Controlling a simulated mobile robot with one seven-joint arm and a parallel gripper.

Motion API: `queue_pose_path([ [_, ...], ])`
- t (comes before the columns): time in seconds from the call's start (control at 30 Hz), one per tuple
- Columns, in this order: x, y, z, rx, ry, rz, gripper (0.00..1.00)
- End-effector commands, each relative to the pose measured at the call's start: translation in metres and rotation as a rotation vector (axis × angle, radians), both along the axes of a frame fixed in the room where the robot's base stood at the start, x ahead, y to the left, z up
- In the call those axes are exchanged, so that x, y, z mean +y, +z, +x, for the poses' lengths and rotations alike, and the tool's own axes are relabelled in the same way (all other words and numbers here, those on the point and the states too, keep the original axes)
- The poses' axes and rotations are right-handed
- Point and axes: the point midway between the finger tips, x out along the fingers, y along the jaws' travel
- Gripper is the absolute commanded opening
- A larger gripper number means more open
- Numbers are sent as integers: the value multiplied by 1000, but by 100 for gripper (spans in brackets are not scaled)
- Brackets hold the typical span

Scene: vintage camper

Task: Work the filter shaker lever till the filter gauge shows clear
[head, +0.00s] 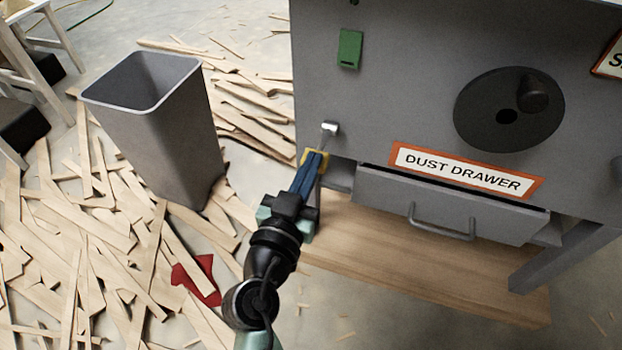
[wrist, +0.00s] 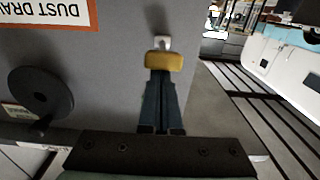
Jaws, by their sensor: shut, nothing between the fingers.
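The lever is a thin rod on a pale pivot on the grey cabinet's front, with a yellow grip (head: 315,160) at its lower end; the grip also shows in the wrist view (wrist: 164,61). My gripper (head: 314,163) is shut and empty, its blue fingers together. Its fingertips are right at the yellow grip; I cannot tell whether they touch it. In the wrist view the fingers (wrist: 163,74) reach up to the grip's near edge. A small green plate (head: 349,49) is on the cabinet above the lever. I cannot make out a gauge reading.
The dust drawer (head: 445,205), slightly open, is right of my gripper. A dark round disc with a knob (head: 508,110) is above it. A grey bin (head: 165,130) stands left among scattered wood strips. A red scrap (head: 196,280) lies on the floor. A wooden board (head: 420,275) is below the drawer.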

Motion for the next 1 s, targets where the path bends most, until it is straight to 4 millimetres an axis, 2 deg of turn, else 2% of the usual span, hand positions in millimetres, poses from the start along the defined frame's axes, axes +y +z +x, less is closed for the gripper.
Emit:
queue_pose_path([
  [0.03, -1, -14, 0, -18, -2, -5, 0],
  [0.23, 0, -21, 0, -89, -1, -30, 0],
  [1.0, -1, -40, 1, -80, -1, -27, 0],
])
